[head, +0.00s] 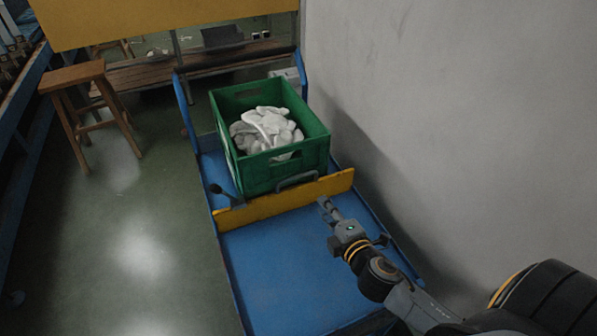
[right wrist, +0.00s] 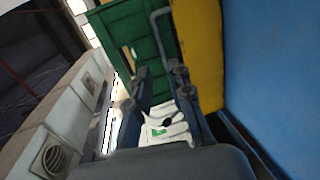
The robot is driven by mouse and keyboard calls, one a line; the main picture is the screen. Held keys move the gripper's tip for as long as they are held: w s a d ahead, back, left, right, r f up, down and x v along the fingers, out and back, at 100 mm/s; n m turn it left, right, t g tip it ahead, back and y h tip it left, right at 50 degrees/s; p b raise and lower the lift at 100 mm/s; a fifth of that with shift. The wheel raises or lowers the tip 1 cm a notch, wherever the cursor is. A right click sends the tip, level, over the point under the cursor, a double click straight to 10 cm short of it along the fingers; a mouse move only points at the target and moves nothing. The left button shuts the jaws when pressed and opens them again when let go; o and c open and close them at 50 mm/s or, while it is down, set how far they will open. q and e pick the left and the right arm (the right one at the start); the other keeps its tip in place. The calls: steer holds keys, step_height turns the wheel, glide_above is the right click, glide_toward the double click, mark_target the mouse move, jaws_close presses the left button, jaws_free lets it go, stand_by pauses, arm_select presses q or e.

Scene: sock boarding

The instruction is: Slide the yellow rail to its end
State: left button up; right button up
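The yellow rail (head: 250,212) spans the blue cart (head: 285,265) crosswise, close against the near side of the green crate (head: 285,175). A grey handle (head: 297,179) stands at its upper edge. My right gripper (head: 325,204) is near the right part of the rail, on its near side. In the right wrist view its fingers (right wrist: 160,78) are apart with nothing held between them, and the rail (right wrist: 204,50) is beside them. Whether a finger touches the rail I cannot tell.
White cloth (head: 266,130) lies in the crate. A grey wall (head: 450,110) runs along the cart's right side. A wooden stool (head: 72,76) stands at the left, with open green floor (head: 130,230) between. The cart bed nearer me is clear.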

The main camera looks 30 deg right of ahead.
glide_above(288, 195)
steer(key=s+d, duration=0.2)
steer(key=d, duration=0.2)
step_height(288, 195, down, 2)
steer(key=shift+d+f, duration=0.1)
steer(key=shift+f, duration=0.05)
arm_select(q)
steer(key=shift+s+a+r, duration=0.1)
steer(key=shift+s+r, duration=0.05)
steer(key=shift+s, duration=0.85)
arm_select(e)
jaws_close()
